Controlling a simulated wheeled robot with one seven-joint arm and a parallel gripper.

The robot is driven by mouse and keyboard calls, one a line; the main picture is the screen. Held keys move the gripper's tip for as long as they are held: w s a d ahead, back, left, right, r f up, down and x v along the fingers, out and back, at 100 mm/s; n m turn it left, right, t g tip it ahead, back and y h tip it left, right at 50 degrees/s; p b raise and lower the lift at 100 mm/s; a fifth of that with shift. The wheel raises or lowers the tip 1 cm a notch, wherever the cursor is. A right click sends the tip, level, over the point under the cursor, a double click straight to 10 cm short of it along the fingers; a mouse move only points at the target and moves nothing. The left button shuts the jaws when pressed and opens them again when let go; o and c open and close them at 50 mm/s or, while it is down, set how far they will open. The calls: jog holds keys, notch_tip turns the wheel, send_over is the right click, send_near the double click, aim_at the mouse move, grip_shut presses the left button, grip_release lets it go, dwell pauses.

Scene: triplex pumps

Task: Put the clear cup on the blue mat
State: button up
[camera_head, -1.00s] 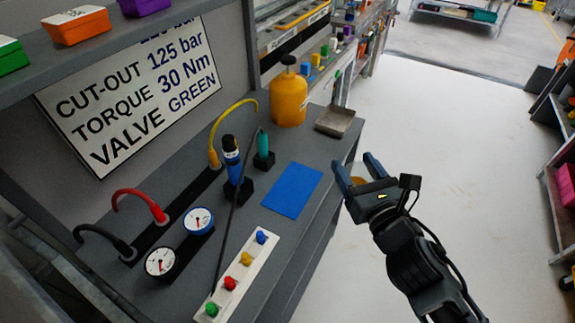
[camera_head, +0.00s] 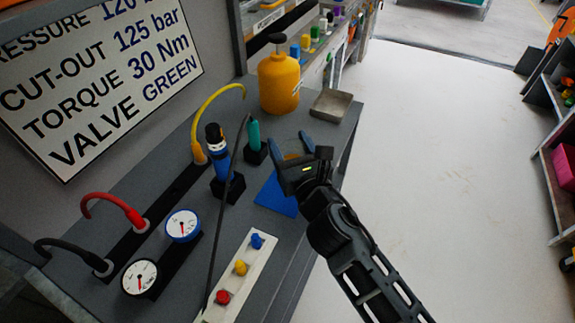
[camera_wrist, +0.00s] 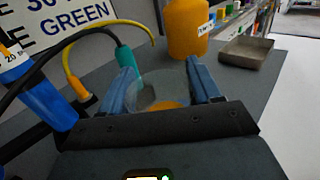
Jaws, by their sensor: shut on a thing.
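My gripper (camera_head: 292,143) is over the grey bench top, above the far right part of the blue mat (camera_head: 274,196) in the head view. In the wrist view, its two blue fingers (camera_wrist: 160,76) are shut on the clear cup (camera_wrist: 165,90), a see-through cup with something amber at its bottom. The cup is mostly hidden behind my gripper in the head view. The mat lies flat with nothing resting on its visible part; my gripper covers its far right part. It cannot be made out in the wrist view.
A blue tool (camera_head: 222,160) and a teal-handled tool (camera_head: 254,138) stand in black holders left of my gripper. A yellow jug (camera_head: 279,82) and a shallow metal tray (camera_head: 331,104) are behind. A strip of coloured knobs (camera_head: 240,270) lies in front.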

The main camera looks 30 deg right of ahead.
jog(key=shift+w+a+f, duration=0.2)
jog(key=shift+w+f, duration=0.05)
jog(key=shift+f, duration=0.1)
jog(key=shift+f+b, duration=1.45)
jog(key=shift+f, duration=0.35)
jog(key=shift+f, duration=0.1)
jog(key=o, duration=1.2)
jog(key=shift+c, duration=0.2)
jog(key=shift+s+r, duration=0.1)
jog(key=shift+r, duration=0.1)
jog(key=s, duration=0.4)
jog(key=s+a+b, duration=0.1)
jog(key=s, duration=0.3)
jog(key=s+a+b, duration=0.1)
jog(key=s, duration=0.2)
jog(key=shift+s, duration=0.4)
jog(key=shift+f, duration=0.1)
